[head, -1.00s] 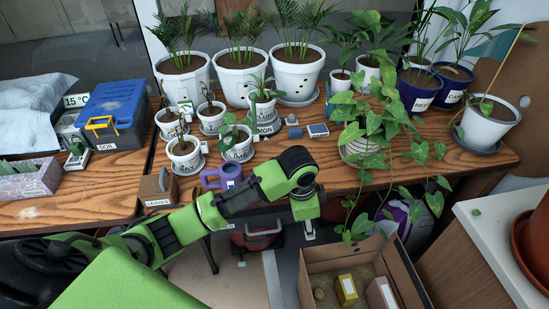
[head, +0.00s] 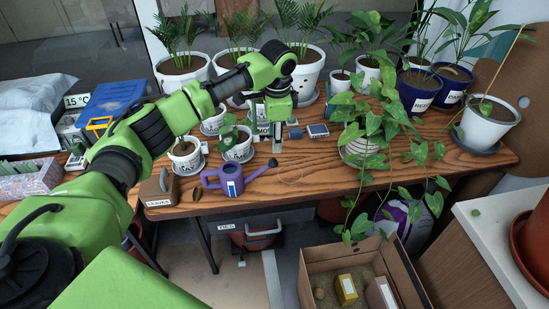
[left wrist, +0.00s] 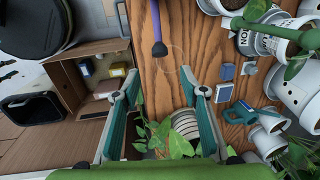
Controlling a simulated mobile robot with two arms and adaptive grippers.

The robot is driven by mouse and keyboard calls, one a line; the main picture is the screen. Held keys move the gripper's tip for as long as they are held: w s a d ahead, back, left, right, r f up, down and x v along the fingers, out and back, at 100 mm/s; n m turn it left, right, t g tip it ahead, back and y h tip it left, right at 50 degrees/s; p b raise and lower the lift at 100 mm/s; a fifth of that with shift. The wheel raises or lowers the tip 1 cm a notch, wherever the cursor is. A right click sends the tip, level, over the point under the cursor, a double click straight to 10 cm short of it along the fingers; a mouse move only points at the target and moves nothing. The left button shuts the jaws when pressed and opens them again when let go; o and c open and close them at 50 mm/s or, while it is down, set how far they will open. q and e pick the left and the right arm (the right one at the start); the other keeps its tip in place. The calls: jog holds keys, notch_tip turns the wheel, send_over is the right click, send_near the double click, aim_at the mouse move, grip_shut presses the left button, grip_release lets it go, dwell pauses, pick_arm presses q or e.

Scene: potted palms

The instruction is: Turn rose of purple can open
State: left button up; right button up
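The purple watering can (head: 230,181) stands on the wooden table near its front edge, its spout reaching to the right. The dark rose (head: 273,163) sits at the spout's tip. The spout (left wrist: 156,20) and rose (left wrist: 160,49) also show in the left wrist view, with the can's body out of that frame. My left gripper (head: 278,146) points down over the table, just behind the rose in the head view. Its two fingers (left wrist: 161,84) are spread and empty, with the rose ahead of the gap between them. My right gripper is in neither view.
White pots (head: 186,156) stand behind the can, and a trailing plant in a ribbed pot (head: 361,152) is to the right. An open cardboard box (head: 345,256) is below the table. Bare tabletop lies right of the rose.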

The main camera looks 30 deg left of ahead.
aim_at(274, 161)
pick_arm(q)
jog(key=f, duration=0.3)
jog(key=w+f+p, duration=0.1)
jog(key=f, duration=0.3)
jog(key=a+f, duration=0.1)
jog(key=f, duration=0.3)
jog(key=shift+w, duration=0.15)
jog(key=shift+r, duration=0.1)
jog(key=c, duration=1.1)
